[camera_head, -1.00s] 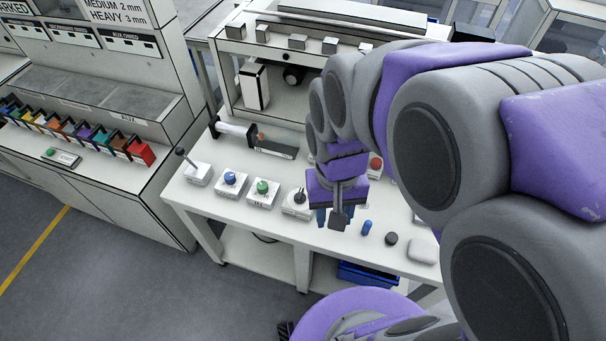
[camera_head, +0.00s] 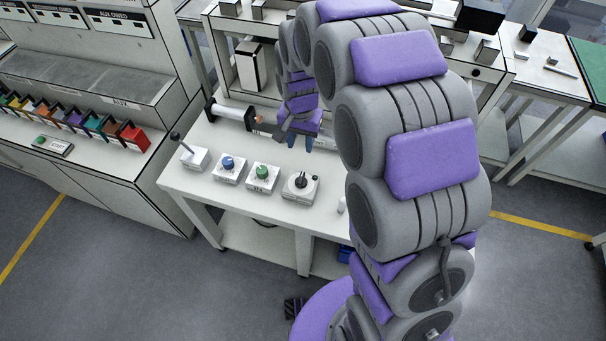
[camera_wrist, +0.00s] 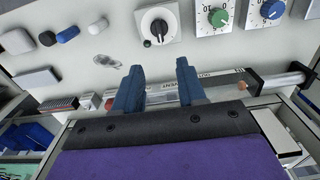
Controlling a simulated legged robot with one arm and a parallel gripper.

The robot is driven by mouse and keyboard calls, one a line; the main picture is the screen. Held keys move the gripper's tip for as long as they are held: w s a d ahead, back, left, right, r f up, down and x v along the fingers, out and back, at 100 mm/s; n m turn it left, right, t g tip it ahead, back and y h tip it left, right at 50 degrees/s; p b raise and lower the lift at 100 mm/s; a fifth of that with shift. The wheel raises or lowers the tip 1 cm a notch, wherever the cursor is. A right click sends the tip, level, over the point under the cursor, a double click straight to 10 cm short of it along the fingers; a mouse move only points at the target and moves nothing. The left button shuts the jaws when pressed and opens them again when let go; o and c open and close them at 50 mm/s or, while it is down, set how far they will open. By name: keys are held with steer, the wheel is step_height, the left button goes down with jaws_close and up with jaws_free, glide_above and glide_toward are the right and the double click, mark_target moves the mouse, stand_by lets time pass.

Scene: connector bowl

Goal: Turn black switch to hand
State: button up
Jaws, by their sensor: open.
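The black switch (camera_head: 301,181) is a dark rotary knob on a white box at the right end of the control row. In the wrist view the black switch (camera_wrist: 158,27) sits on a round pale dial at the top, with a small dark ball beside it. Any marking for hand is too small to read. My gripper (camera_head: 297,143) is above the table, behind the switch box and apart from it. In the wrist view my gripper (camera_wrist: 158,80) shows two blue fingers spread apart with nothing between them.
A green knob (camera_head: 262,171), a blue knob (camera_head: 228,163) and a black lever (camera_head: 178,140) stand in boxes left of the switch. A cylinder device (camera_head: 232,112) lies behind them. In the wrist view, small blue and black parts (camera_wrist: 68,34) lie left of the switch.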

mark_target(301, 177)
step_height(301, 177, down, 17)
steer(key=b, duration=0.3)
steer(key=shift+r, duration=0.15)
jaws_close()
stand_by(0.3)
